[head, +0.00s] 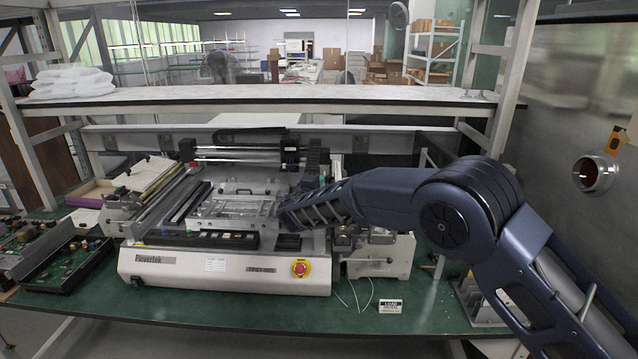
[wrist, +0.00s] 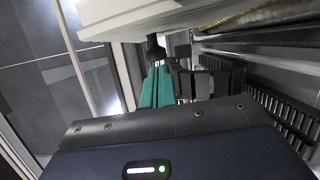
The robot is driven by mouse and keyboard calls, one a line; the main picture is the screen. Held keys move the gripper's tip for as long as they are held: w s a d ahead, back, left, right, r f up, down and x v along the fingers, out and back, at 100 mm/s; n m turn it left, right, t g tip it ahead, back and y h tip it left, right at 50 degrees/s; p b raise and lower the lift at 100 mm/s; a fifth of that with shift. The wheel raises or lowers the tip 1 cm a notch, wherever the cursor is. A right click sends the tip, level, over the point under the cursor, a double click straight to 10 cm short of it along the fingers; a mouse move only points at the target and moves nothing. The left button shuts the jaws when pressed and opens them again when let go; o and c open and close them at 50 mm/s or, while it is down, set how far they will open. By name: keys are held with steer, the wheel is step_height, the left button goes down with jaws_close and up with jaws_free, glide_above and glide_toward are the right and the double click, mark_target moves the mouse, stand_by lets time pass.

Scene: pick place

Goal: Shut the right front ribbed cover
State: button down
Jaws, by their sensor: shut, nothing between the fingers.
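The machine (head: 225,272) is a pale benchtop unit with a red stop button on its front. My gripper (head: 284,218) reaches in from the right, low over the machine's right front part, and is shut and empty. A small dark part (head: 288,242) shows just below my fingers. I cannot tell whether it is the ribbed cover, or whether I touch it. In the wrist view, a black ribbed strip (wrist: 284,112) runs along the right side. Whether this strip is the cover is unclear. My arm hides part of the machine's right side.
A green table (head: 250,325) carries the machine. A circuit board in a dark tray (head: 65,262) lies at the left. A shelf (head: 270,103) crosses behind, and a grey wall panel (head: 580,110) stands at the right.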

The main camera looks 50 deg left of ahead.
steer(key=shift+w+d+r, duration=0.1)
steer(key=shift+w+d+r+m+g, duration=0.3)
steer(key=shift+w+d+r+m, duration=0.2)
steer(key=shift+w+d+m, duration=0.4)
steer(key=w+d+f+m+g+y, duration=0.1)
steer(key=w+d+f+m+g, duration=0.3)
steer(key=w+d+m, duration=0.7)
steer(key=shift+f, duration=0.25)
steer(key=shift+w, duration=0.1)
stand_by(0.6)
steer(key=s+d+r, duration=0.5)
steer(key=s+r, duration=0.1)
steer(key=s, duration=0.1)
steer(key=shift+s+d+r, duration=0.25)
steer(key=shift+d+r, duration=0.15)
